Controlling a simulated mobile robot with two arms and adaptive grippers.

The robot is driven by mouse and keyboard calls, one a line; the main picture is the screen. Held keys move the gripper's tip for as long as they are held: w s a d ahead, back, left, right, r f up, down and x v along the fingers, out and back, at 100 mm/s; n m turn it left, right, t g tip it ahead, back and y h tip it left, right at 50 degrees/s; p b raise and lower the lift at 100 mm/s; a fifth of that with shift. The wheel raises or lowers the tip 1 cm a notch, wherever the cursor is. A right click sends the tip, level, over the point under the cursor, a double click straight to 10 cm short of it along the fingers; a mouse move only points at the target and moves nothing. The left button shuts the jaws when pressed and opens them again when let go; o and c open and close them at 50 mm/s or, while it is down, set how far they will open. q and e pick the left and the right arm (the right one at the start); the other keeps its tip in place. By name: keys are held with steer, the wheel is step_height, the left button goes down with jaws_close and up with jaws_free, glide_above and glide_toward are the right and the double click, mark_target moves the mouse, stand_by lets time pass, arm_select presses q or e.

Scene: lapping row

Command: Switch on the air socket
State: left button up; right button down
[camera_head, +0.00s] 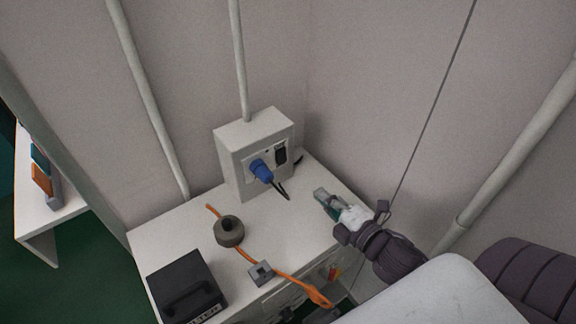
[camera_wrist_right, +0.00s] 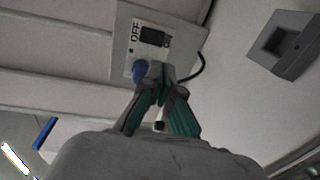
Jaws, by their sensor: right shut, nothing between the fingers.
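The air socket is a light grey box (camera_head: 236,164) standing on the white bench top against the wall. Its front carries a blue plug (camera_head: 260,170) with a dark cable and a black switch (camera_head: 280,154) beside it. In the right wrist view the switch (camera_wrist_right: 153,36) and the blue plug (camera_wrist_right: 140,70) show beyond the fingers. My right gripper (camera_head: 322,194) is shut and empty, to the right of the box and apart from it in the head view. It also shows in the wrist view (camera_wrist_right: 160,85). My left gripper is out of view.
A grey ring-shaped object (camera_head: 229,232), an orange cable (camera_head: 280,272) with a small grey block (camera_head: 262,273), and a black case (camera_head: 186,287) lie on the bench (camera_head: 180,232). Pipes run along the walls. A second white table (camera_head: 40,222) stands at the far left.

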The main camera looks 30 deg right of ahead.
mark_target(283, 163)
steer(key=w, duration=0.4)
steer(key=w+a+f, duration=0.1)
steer(key=w, duration=0.3)
steer(key=w+p, duration=0.1)
steer(key=w, duration=0.4)
steer(key=shift+a+f, duration=0.3)
steer(key=shift+a, duration=0.1)
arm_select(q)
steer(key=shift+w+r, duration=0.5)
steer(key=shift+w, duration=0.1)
arm_select(e)
steer(key=shift+w+a+f, duration=0.1)
steer(key=shift+w, duration=0.25)
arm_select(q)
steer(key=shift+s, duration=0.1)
arm_select(e)
steer(key=shift+w, duration=0.25)
steer(key=shift+s, duration=0.1)
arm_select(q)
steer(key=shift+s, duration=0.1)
arm_select(e)
steer(key=shift+f, duration=0.15)
